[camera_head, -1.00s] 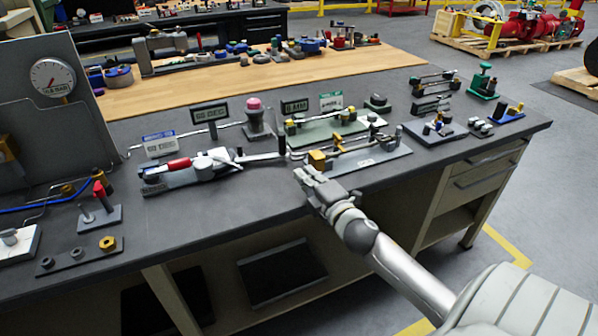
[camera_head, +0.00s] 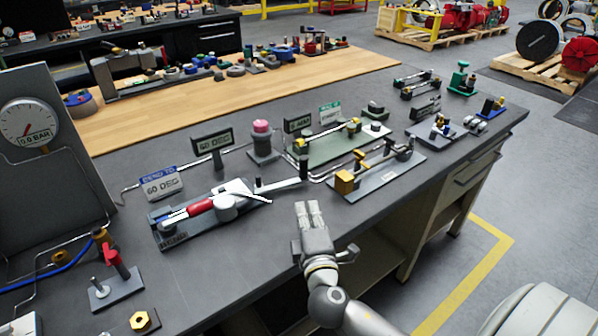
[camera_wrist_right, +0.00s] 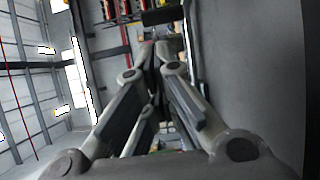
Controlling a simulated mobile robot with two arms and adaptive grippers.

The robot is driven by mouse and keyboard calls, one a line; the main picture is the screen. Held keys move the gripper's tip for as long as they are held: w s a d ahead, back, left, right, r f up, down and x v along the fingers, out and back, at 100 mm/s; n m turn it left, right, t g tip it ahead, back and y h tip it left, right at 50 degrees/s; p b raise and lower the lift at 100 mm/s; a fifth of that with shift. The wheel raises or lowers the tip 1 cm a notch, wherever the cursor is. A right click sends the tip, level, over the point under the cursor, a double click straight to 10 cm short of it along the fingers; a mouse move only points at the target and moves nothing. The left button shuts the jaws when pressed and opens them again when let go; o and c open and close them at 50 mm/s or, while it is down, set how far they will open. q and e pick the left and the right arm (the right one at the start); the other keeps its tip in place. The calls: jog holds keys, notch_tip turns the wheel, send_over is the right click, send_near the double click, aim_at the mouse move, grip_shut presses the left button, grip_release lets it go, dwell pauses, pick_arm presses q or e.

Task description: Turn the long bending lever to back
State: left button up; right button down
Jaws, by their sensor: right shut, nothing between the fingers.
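A tube bender (camera_head: 174,237) sits on a grey base near the bench's front edge, in the head view. Its red handle (camera_head: 201,207) lies to the left of a white-grey bending head. A long pale lever (camera_head: 275,186) runs from the head to the right, ending near an upright black grip (camera_head: 304,170). My right gripper (camera_head: 308,205) is shut and empty in front of the lever's right end, apart from it in the picture, with its fingers toward the back. The right wrist view shows its fingers (camera_wrist_right: 158,50) close together; the lever cannot be made out there. My left gripper is out of view.
A grey fixture plate with brass blocks (camera_head: 385,175) lies to the right. A gauge panel (camera_head: 55,160) stands at left. The bench front has some bare surface.

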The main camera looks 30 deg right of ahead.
jog(key=shift+w+d+r+p, duration=0.2)
jog(key=shift+w+d+p, duration=0.1)
jog(key=shift+w+d, duration=0.65)
jog(key=shift+x, duration=0.95)
jog(key=x, duration=0.2)
jog(key=p+x, duration=0.1)
jog(key=x, duration=0.2)
jog(key=shift+w+a, duration=0.2)
jog(key=shift+w, duration=0.25)
jog(key=shift+p+x, duration=0.4)
jog(key=shift+x, duration=0.55)
jog(key=shift+w+d+f, duration=0.1)
jog(key=shift+w+f, duration=0.1)
jog(key=shift+w, duration=0.1)
jog(key=shift+w+d, duration=0.1)
jog(key=shift+w, duration=0.1)
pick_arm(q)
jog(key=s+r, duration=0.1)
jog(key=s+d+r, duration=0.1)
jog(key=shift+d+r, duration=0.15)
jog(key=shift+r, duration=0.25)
